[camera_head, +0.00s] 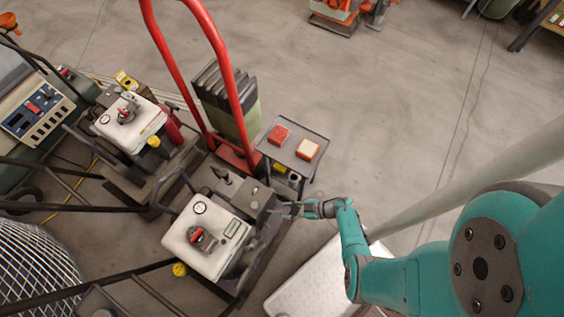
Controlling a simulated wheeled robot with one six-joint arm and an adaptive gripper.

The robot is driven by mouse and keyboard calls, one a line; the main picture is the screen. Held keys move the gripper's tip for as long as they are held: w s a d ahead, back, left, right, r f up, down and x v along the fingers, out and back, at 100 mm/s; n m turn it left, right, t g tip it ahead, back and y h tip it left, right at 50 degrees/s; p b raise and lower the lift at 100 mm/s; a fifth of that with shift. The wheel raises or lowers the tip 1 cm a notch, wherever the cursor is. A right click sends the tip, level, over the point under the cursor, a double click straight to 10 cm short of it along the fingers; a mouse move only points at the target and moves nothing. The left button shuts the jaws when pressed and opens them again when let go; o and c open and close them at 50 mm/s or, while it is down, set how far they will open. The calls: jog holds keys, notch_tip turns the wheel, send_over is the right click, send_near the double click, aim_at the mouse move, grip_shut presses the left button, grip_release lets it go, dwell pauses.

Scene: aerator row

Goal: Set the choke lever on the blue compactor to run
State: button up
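Two small engines with white tanks stand at the left. The nearer engine (205,240) has a red-handled part on top, a round black-rimmed cap and a yellow cap at its lower left. The farther engine (128,125) looks alike. No blue compactor body can be made out, so I cannot tell which engine belongs to it. A choke lever cannot be singled out. My gripper (291,210) is at the right side of the nearer engine, beside its dark grey box (254,198). The fingers are small and dark against it; contact and opening cannot be told.
A red hand truck (227,80) rises behind the nearer engine. A small grey stand (309,168) carries a red block and an orange-and-white block. A control panel (36,113) is at far left, a wire cage (35,265) at lower left.

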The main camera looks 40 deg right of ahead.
jog(key=shift+v, duration=1.7)
